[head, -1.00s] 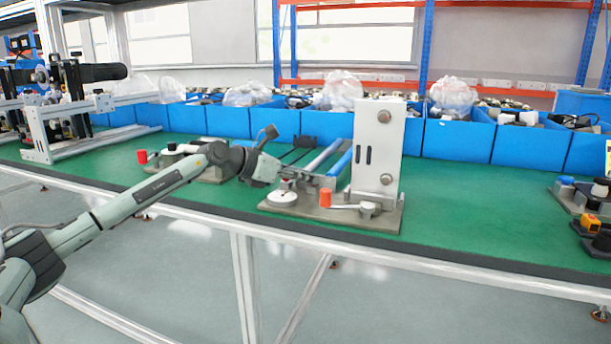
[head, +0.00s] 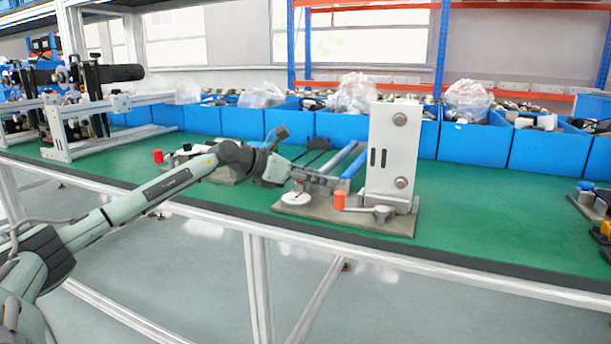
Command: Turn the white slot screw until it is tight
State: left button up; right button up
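A white round disc (head: 296,198), which looks like the white slot screw, lies flat at the left end of a grey-brown fixture plate (head: 330,219). My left arm reaches in from the left, and my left gripper (head: 318,180) is just above and beside the disc. The fingers are small and blend with the fixture behind them, so I cannot tell whether they are open or touch the disc. My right gripper is not in view.
A tall white block (head: 393,150) and an orange-knobbed lever (head: 339,200) stand on the same plate. Blue bins (head: 474,142) line the back of the green bench (head: 490,220). Another fixture with a red knob (head: 157,157) sits behind my arm.

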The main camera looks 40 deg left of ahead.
pick_arm(q)
jog(key=shift+v, duration=3.55)
